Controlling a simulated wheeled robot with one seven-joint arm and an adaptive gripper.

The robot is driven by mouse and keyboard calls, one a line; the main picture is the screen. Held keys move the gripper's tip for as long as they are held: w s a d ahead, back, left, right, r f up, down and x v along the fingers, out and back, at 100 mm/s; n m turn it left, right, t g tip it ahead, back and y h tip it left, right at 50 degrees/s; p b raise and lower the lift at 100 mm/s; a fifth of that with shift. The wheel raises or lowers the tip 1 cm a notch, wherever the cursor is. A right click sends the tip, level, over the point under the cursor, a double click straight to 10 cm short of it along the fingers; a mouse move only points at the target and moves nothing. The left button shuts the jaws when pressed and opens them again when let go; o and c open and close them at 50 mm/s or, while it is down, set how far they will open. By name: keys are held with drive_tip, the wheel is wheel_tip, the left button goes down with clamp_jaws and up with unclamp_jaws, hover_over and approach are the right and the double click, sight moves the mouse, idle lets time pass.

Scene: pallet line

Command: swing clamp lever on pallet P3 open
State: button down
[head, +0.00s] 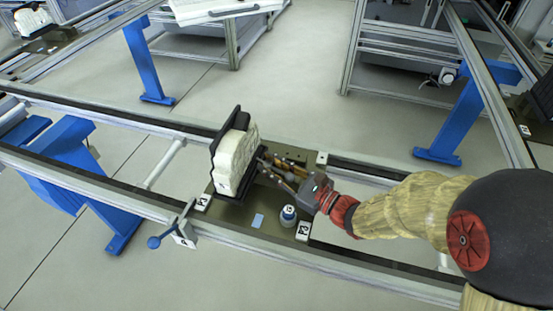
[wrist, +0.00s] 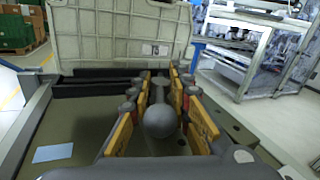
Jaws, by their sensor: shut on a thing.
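The clamp lever, a grey bar with a round ball knob (wrist: 160,121), lies between my fingers in the wrist view and points away toward an upright cream part. My gripper (wrist: 160,80), with yellow-sided fingers, is shut on the lever. In the head view my gripper (head: 271,168) reaches in from the right, low over the pallet, and hides most of the lever. The pallet (head: 238,214) is a dark olive plate on the rails. Its label (head: 303,231) is too small to read surely.
The cream ribbed part (head: 235,160) stands upright against a black backing on the pallet. A blue-and-white capped piece (head: 288,215) stands near the front edge. A blue-knobbed handle (head: 154,242) juts from the front rail. A light blue patch (wrist: 53,153) lies flat on the plate.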

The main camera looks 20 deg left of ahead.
drive_tip(key=shift+d+r, duration=0.1)
drive_tip(key=c, duration=2)
unclamp_jaws()
drive_tip(key=v, duration=1.2)
drive_tip(key=shift+s, duration=0.1)
drive_tip(key=shift+c, duration=0.4)
